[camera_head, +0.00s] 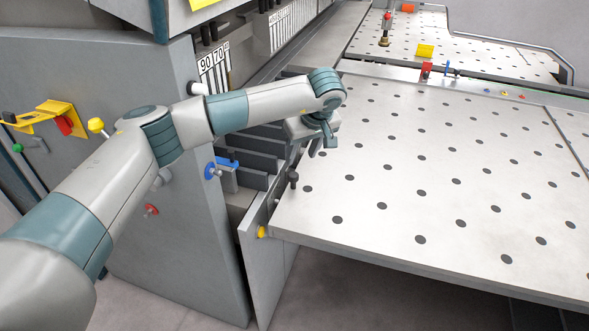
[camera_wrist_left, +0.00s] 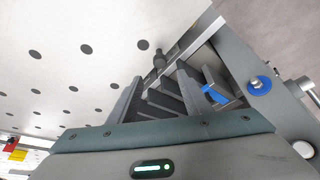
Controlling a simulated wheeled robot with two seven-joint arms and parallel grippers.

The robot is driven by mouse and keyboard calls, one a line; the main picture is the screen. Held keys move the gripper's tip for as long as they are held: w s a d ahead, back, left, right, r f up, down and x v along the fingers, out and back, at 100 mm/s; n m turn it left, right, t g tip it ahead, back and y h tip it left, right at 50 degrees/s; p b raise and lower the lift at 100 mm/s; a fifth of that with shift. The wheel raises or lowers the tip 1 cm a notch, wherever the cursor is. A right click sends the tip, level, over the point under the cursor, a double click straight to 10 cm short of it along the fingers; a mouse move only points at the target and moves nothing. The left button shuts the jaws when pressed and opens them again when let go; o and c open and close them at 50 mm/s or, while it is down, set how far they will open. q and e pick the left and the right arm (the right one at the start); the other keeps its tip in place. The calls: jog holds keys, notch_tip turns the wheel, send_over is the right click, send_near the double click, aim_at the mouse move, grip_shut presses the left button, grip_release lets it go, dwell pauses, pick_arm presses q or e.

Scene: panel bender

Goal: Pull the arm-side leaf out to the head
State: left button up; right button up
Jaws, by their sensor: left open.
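Several dark grey plates (camera_head: 262,160) stand in the gap between the machine side and the perforated table (camera_head: 420,160); I cannot tell for sure which part is the arm-side leaf. A dark upright knob (camera_head: 293,180) stands at the table's near left edge; it also shows in the left wrist view (camera_wrist_left: 159,60). My left gripper (camera_head: 324,148) is open and empty, above the table's left edge, beyond the knob and apart from it. In the left wrist view its two fingers (camera_wrist_left: 160,90) point towards the knob, with the grey plates showing between them. My right gripper is not in view.
The table top is clear nearby; open floor lies in front.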

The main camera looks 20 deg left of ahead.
aim_at(294, 175)
pick_arm(q)
jog(key=p+x, duration=0.4)
jog(key=x, duration=0.6)
jog(key=shift+r, duration=0.1)
jog(key=shift+w+a+f, duration=0.15)
jog(key=shift+w+f, duration=0.1)
jog(key=shift+f, duration=0.55)
grip_shut()
jog(key=shift+w, duration=0.1)
